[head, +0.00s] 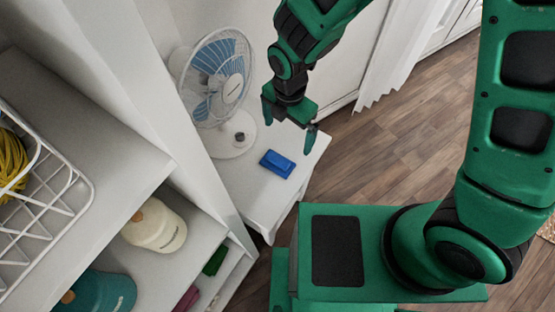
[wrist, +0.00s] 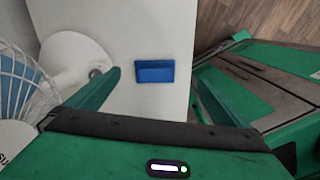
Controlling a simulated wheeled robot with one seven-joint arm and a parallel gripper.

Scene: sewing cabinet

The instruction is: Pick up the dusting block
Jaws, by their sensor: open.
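A blue block (head: 277,163), which looks like the dusting block, lies on a small white table (head: 262,202) beside a fan. In the wrist view the blue block (wrist: 155,71) lies on the white top, beyond the fingertips and between their lines. My gripper (head: 290,122) is open and empty above the table, with its two green fingers apart. The open fingers also show in the wrist view (wrist: 156,80), one on each side of the block. No contact with the block shows.
A white and blue fan (head: 217,80) stands on the table close to the block. White shelves at the left hold a wire basket (head: 40,190), a cream cap (head: 155,226), a teal cap (head: 100,292) and a green item (head: 215,260). Wooden floor (head: 400,135) lies right of the table.

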